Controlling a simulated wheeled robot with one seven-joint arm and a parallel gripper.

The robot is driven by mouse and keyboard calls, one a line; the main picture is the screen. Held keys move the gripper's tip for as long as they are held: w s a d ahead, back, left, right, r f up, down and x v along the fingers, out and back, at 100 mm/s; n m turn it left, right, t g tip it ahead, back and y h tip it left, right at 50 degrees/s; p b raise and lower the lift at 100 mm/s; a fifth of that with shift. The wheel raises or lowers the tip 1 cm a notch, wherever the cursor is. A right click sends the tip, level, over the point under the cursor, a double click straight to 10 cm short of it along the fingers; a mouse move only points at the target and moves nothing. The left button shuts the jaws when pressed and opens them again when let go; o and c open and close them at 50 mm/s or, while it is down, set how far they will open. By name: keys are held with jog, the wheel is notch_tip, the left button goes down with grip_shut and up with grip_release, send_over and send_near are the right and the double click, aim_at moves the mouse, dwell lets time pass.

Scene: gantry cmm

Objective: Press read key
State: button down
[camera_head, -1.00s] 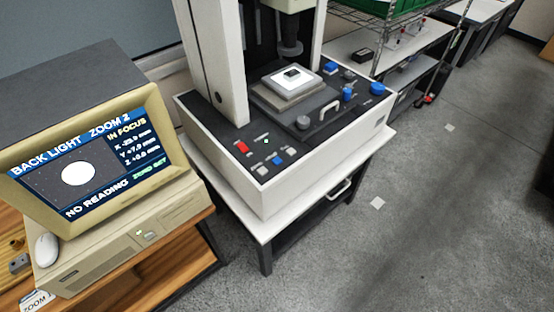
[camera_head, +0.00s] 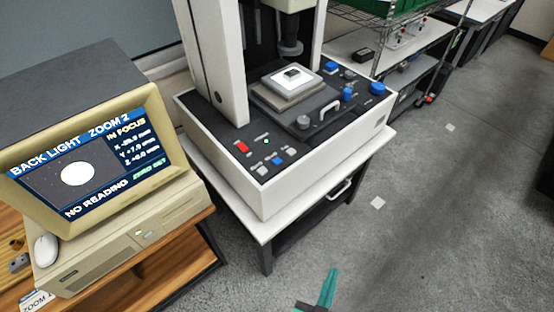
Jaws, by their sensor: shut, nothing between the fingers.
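The measuring machine (camera_head: 250,187) has a black control deck with a red key (camera_head: 241,147), a blue key (camera_head: 278,160) and pale keys (camera_head: 262,169) at its front left corner. Their labels are too small to read, so I cannot tell which is the read key. The monitor (camera_head: 85,165) at left shows "BACK LIGHT ZOOM 2", "IN FOCUS", "ZERO SET" and "NO READING" beside a white disc. My gripper (camera_head: 331,274), teal, shows at the bottom edge. It is shut and empty, over the floor in the picture and apart from the machine.
A pale stage (camera_head: 292,80) with a small part stands under the machine's lens. Blue knobs (camera_head: 377,88) and a handle (camera_head: 330,108) lie at the deck's right. A wire rack and benches stand behind. Grey floor (camera_head: 440,220) is clear at right.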

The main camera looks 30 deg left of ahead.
jog(key=w+a+r+m+h, duration=0.1)
jog(key=w+a+r+m, duration=0.2)
jog(key=w, duration=0.5)
jog(key=w+a+r+m+h, duration=0.1)
jog(key=w+a+r+h, duration=0.15)
jog(key=w+r, duration=0.5)
jog(key=w+a+r+m+h, duration=0.1)
jog(key=w+a+r+m, duration=0.2)
jog(key=w, duration=0.6)
jog(key=s+a+r+m+g, duration=0.2)
jog(key=a+r+m+g, duration=0.1)
jog(key=a, duration=0.7)
jog(key=s+a+r+m+g, duration=0.2)
jog(key=a+r, duration=0.5)
jog(key=a, duration=0.4)
jog(key=m+g+y, duration=0.1)
jog(key=m, duration=0.1)
jog(key=shift+s+r+m, duration=0.15)
jog(key=shift+r+m, duration=0.1)
jog(key=shift+m, duration=0.15)
